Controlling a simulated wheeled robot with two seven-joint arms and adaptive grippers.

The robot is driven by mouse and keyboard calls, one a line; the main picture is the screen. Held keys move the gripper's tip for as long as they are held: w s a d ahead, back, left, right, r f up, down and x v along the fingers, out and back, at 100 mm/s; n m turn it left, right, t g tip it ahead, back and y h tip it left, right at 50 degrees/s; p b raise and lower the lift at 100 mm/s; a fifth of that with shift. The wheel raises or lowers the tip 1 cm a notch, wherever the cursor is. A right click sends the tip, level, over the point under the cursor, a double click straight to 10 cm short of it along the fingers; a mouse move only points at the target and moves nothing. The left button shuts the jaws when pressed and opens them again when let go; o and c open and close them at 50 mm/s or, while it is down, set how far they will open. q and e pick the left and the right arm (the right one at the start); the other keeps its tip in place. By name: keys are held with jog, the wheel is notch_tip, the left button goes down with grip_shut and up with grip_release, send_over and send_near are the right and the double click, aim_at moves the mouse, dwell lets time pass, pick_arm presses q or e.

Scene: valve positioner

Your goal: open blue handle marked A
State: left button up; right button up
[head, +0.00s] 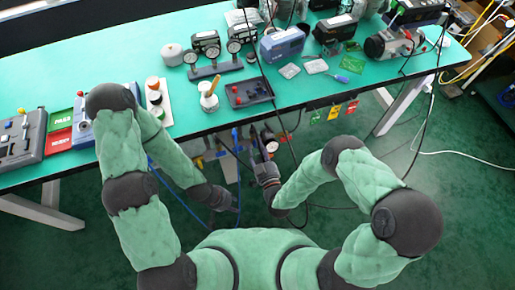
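Below the table's front edge, between my arms, is a cluster of pipes and fittings with a thin blue part (236,140). I cannot tell whether this is the blue handle, and no letter A is readable. My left gripper (232,201) is low, below and left of the right one; its fingers are small and dark. My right gripper (262,148) is just below the table edge, right of the blue part, near the fittings. Contact cannot be made out. Both grippers are too small and dark to show whether they are open.
The green table (210,100) carries gauges (207,45), a black tray (248,92), a blue device (282,44) and a control box (20,137). Coloured tags (334,112) hang from its front edge. Cables run near my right arm. The floor at right is mostly clear.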

jog(key=shift+r, duration=0.15)
notch_tip(320, 180, up, 10)
dwell(0.7)
jog(key=shift+f, duration=0.25)
dwell(1.3)
